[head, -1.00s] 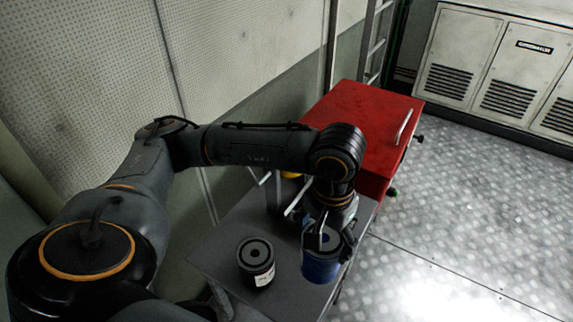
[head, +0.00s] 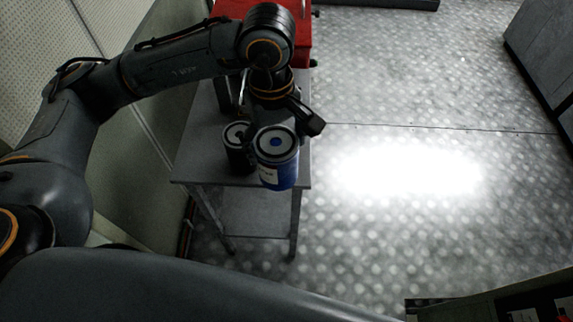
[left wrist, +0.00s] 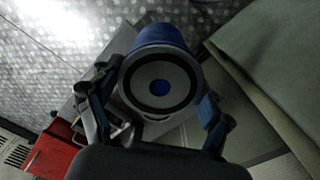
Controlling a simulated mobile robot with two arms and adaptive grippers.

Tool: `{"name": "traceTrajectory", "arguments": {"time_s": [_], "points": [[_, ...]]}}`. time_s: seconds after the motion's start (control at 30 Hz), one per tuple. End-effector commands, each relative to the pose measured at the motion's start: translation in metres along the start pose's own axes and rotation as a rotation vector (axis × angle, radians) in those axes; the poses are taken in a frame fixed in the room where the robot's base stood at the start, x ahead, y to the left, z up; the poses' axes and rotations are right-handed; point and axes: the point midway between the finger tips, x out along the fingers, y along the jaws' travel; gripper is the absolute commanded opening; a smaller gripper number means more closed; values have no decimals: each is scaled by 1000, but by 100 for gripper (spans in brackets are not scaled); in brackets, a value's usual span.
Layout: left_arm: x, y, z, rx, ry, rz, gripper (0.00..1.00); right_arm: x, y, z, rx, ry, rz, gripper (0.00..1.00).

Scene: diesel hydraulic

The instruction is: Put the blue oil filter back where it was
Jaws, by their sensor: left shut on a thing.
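The blue oil filter (head: 279,172) is a blue can with a dark top ring, a blue centre and a pale label. My left gripper (head: 283,118) is shut on it, with fingers on both sides of the can. In the left wrist view the filter (left wrist: 160,82) shows its round end between the fingers (left wrist: 158,100). In the head view it appears at the front right part of the grey table (head: 204,165); I cannot tell whether it touches the top. A black filter (head: 236,150) stands on the table just left of it. My right gripper is not in view.
A red toolbox (head: 297,22) sits at the back of the table, behind my arm. A wall (head: 120,95) runs along the left. The metal floor (head: 400,220) to the right is clear. A dark item (head: 520,300) shows at the bottom right corner.

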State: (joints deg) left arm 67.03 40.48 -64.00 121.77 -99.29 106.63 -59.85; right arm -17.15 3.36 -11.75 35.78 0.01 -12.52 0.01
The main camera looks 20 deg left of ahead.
Motion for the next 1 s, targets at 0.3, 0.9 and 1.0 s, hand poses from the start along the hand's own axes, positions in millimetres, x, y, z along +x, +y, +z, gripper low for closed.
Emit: {"name": "traceTrajectory", "arguments": {"time_s": [0.3,0.9,1.0], "points": [[-3,45,24,-663,0,5,46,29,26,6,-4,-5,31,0],[-11,78,42,-1345,21,-1,46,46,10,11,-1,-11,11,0],[-4,76,23,-1351,23,-4,46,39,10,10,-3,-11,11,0]]}}
